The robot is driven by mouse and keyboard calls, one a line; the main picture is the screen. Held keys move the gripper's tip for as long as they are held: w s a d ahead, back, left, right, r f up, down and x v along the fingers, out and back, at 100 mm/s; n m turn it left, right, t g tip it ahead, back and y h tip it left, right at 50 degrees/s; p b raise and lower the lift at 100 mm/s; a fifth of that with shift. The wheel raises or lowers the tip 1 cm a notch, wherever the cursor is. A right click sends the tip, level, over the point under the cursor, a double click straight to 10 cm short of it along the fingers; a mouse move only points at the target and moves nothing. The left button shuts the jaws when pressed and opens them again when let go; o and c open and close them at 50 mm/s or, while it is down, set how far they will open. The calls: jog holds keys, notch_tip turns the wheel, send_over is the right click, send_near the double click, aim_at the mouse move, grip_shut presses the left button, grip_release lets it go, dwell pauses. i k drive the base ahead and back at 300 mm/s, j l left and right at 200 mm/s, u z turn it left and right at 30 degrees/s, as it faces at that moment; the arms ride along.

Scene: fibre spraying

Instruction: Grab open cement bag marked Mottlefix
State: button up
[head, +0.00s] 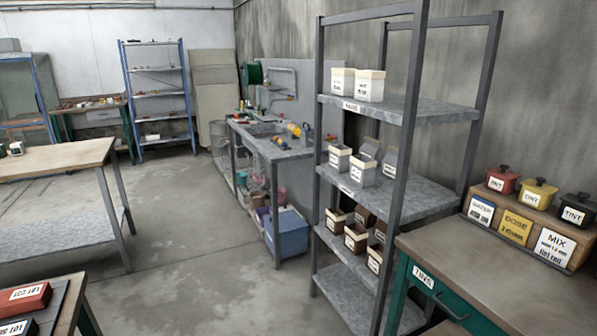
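A grey metal rack (430,108) stands right of centre in the head view and holds small labelled bags or boxes. Two white ones with cream tops (357,85) are on the top shelf. Several grey ones are on the middle shelf, among them one at the front left (339,158) and one at its right (363,169). Several brown ones with pale labels (356,238) are on the lower shelf. Their labels are too small to read, so I cannot tell which is marked Mottlefix or which is open. My gripper is not in view.
A bench (470,243) at right, close to the rack, bears red, yellow and black TINT pots (538,193) and cards. A sink bench (282,148) with a blue bin (287,233) stands behind the rack. Tables are at left. Concrete floor (190,240) is clear between.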

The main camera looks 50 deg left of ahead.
aim_at(362, 169)
jog(key=i+j+u, duration=0.1)
jog(key=j+u, duration=0.2)
jog(key=i+j+u, duration=0.15)
jog(key=j+u, duration=0.15)
jog(key=j, duration=0.25)
jog(key=i+j+u, duration=0.15)
jog(key=j+u, duration=0.15)
jog(key=i+j, duration=0.2)
jog(key=j, duration=0.2)
jog(key=i+j+u, duration=0.1)
jog(key=j, duration=0.35)
jog(key=i+j, duration=0.35)
